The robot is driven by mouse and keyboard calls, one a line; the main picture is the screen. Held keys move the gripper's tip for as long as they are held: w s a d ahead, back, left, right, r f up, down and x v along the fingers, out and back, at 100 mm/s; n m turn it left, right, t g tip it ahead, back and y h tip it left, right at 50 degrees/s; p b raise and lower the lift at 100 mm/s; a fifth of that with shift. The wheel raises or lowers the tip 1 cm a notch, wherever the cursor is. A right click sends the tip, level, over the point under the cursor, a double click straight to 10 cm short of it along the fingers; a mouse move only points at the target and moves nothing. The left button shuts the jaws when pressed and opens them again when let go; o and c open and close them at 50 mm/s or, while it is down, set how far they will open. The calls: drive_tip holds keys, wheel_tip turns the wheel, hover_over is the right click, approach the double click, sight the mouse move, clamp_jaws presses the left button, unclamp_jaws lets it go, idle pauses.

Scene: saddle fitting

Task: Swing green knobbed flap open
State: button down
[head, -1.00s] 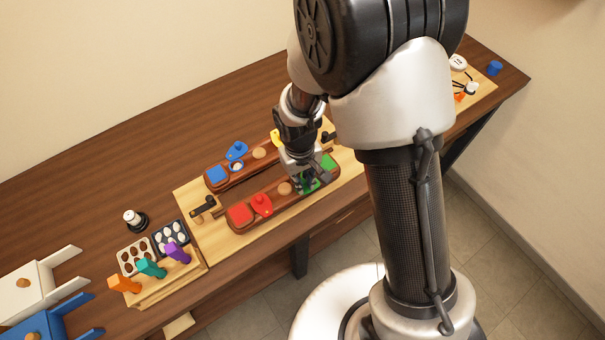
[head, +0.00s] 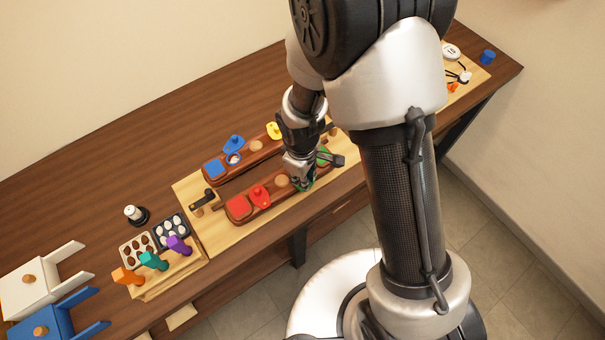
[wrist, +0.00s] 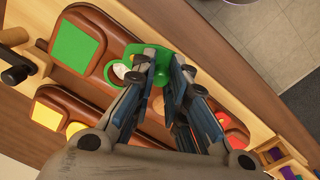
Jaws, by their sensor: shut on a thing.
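The green flap (wrist: 149,52) lies on the near brown wooden bar, swung partly aside. A round opening with a white thing in it (wrist: 121,70) shows beside it in the wrist view. My gripper (wrist: 157,70) is shut on the flap's knob, which is mostly hidden between the fingers. A green square pad (wrist: 77,47) sits at the bar's end, next to the opening.
The same bar carries a red flap (head: 260,196) and a red pad (head: 238,206). A parallel bar behind has a blue flap (head: 234,143) and a yellow flap (head: 274,130). Both stand on a pale board (head: 215,239) near the table's front edge. Dark handles stick up at its ends.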

idle(0.3)
drive_tip(key=c, duration=1.6)
unclamp_jaws()
drive_tip(key=shift+o, duration=0.2)
wheel_tip(320, 180, up, 12)
drive_tip(key=shift+s, duration=0.25)
drive_tip(key=shift+a, duration=0.1)
drive_tip(key=s+d+r+m+t+b, duration=0.4)
drive_tip(key=s+d+r+m, duration=0.7)
drive_tip(key=s+d+r, duration=0.2)
drive_tip(key=shift+s+d+r+m, duration=0.15)
drive_tip(key=shift+s+r+m, duration=0.25)
drive_tip(key=shift+s+r, duration=0.25)
